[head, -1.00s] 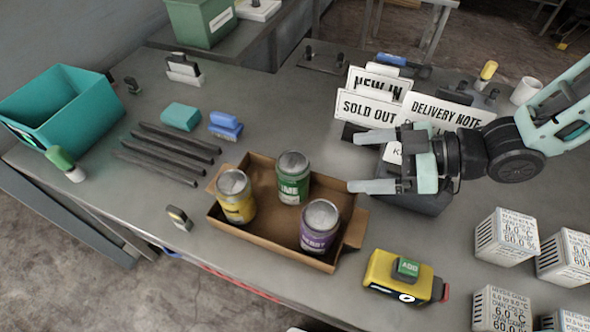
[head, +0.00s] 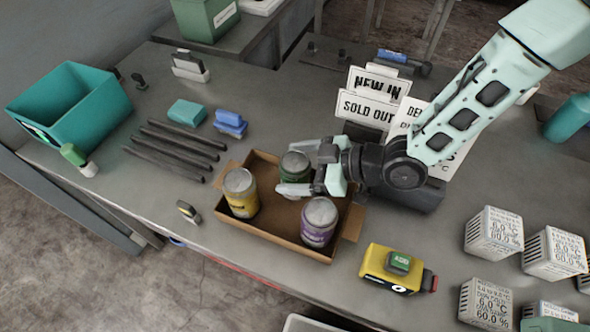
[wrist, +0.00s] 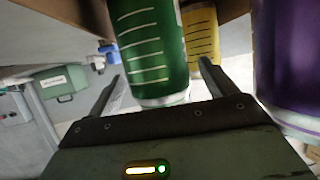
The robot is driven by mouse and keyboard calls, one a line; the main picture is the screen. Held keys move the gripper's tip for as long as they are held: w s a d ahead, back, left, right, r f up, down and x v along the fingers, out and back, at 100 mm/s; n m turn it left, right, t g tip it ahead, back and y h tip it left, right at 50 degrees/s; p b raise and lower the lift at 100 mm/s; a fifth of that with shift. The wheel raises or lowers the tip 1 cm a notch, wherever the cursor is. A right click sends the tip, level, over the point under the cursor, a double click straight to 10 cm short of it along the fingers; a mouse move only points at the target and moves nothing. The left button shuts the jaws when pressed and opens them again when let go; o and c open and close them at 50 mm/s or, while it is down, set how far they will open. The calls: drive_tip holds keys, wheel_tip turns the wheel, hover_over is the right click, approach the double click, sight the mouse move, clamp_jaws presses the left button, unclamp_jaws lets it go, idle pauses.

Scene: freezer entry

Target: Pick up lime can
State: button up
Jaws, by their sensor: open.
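The green lime can (head: 294,167) stands upright in a shallow cardboard tray (head: 281,237), at its back. A yellow can (head: 241,195) is to its left in the tray, and a purple can (head: 318,222) is in front to its right. My gripper (head: 286,180) is open and reaches into the tray from the right, partly hiding the lime can. In the wrist view the lime can (wrist: 150,50) shows between the two open fingers (wrist: 160,82), with the yellow can (wrist: 201,40) behind and the purple can (wrist: 288,60) at the right. I cannot tell whether a finger touches the lime can.
Signs (head: 365,108) stand behind my arm. A yellow device (head: 391,268) and several white labelled boxes (head: 493,233) are at the right. Dark rods (head: 172,148) and a teal bin (head: 72,112) are at the left. The table's front-left area is mostly clear.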

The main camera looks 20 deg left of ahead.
drive_tip(key=shift+a+f, duration=0.15)
drive_tip(key=shift+a, duration=0.1)
drive_tip(key=c, duration=1.3)
drive_tip(key=shift+r, duration=0.2)
